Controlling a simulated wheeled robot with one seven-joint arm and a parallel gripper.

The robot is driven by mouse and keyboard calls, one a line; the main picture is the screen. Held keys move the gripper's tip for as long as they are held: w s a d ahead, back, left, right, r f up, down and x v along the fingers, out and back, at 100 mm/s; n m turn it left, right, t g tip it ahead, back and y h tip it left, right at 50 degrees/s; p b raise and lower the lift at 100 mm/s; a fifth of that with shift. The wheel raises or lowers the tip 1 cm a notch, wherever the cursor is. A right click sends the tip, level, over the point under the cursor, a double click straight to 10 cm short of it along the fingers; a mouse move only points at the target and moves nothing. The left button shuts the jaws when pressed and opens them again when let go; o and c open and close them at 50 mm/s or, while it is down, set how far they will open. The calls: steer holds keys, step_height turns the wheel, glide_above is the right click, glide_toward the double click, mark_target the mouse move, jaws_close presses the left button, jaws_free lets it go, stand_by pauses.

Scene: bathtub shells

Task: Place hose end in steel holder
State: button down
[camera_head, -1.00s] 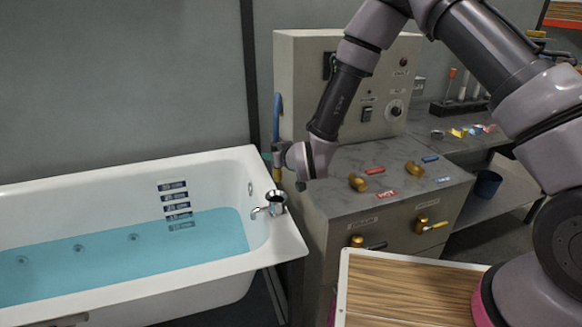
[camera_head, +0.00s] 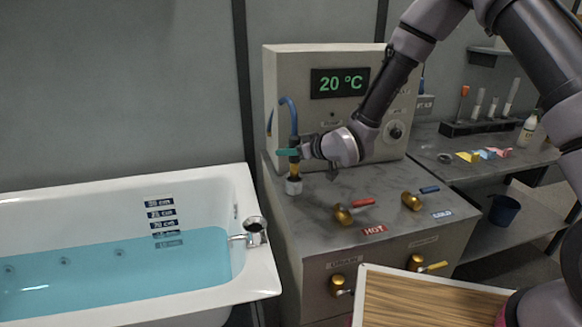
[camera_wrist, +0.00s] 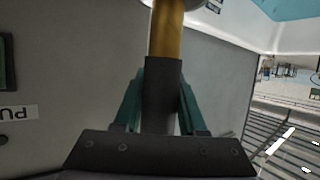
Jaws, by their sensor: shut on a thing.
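My gripper (camera_head: 288,153) has teal fingers and is shut on the hose end (camera_head: 294,170). The hose end has a dark grip, a brass-coloured section and a pale tip pointing down. The blue hose (camera_head: 290,112) arches above it. In the wrist view the gripper (camera_wrist: 160,105) closes around the dark sleeve, and the brass part (camera_wrist: 166,35) extends beyond it. The hose end is upright at the left side of the grey counter; I cannot tell whether its tip touches the top. The steel holder (camera_head: 255,234) appears to be the silver cup-like fitting on the tub's right rim, left of and below my gripper.
The white bathtub (camera_head: 262,285) with blue water is at left. A cabinet with a 20 °C display (camera_head: 340,83) stands behind the counter (camera_head: 370,185). Brass valves with red (camera_head: 362,203) and blue handles sit on the counter. A wooden-topped board (camera_head: 430,305) is in front.

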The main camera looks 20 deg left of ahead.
mark_target(288, 175)
steer(key=shift+f, duration=2.2)
steer(key=shift+c, duration=2.4)
jaws_free()
steer(key=shift+f, duration=0.2)
steer(key=shift+r, duration=0.1)
